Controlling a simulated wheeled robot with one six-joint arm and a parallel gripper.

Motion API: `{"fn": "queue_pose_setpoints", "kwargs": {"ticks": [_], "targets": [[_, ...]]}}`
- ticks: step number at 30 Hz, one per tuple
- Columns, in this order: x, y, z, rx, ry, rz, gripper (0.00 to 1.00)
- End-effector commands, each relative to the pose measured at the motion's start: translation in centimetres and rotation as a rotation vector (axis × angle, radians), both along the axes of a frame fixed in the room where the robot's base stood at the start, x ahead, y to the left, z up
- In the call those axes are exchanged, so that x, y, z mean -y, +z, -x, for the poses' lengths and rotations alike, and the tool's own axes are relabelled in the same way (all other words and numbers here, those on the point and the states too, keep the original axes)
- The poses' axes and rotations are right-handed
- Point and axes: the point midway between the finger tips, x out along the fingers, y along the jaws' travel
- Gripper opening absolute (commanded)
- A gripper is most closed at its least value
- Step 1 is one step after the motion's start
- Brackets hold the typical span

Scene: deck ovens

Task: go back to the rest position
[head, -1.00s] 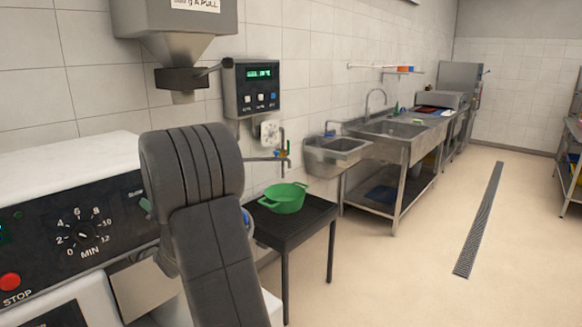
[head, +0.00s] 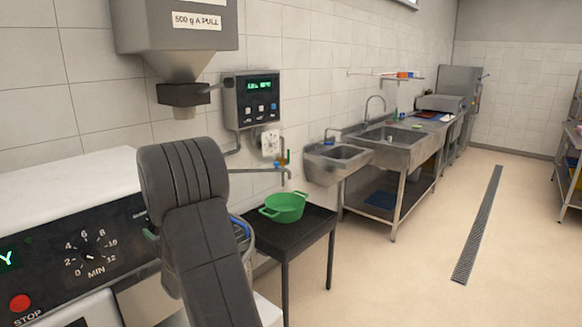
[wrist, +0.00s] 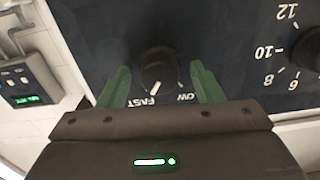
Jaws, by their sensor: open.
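My gripper (wrist: 160,82) shows in the wrist view with its two green fingers apart. They stand on either side of a dark round knob (wrist: 159,68) marked FAST and, partly hidden, another word ending in OW. Nothing is visibly held, and I cannot tell whether a finger touches the knob. In the head view my dark arm rises in front of the white machine (head: 60,190) and hides most of the gripper.
The machine's front panel has a minute dial (head: 92,257) and a red STOP button (head: 20,303). A hopper (head: 180,45) and a control box (head: 252,100) are on the wall. A green pot (head: 284,207) stands on a black table (head: 315,225).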

Motion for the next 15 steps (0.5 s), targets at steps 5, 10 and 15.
{"fn": "queue_pose_setpoints", "kwargs": {"ticks": [5, 10, 15], "targets": [[0.7, -0.2, 0.6, 0.056, -0.002, 0.05, 0.6], [1.9, -0.2, 1.6, 0.054, -0.001, 0.048, 0.6], [2.4, -0.1, 2.0, 0.053, -0.001, 0.046, 0.6]]}}
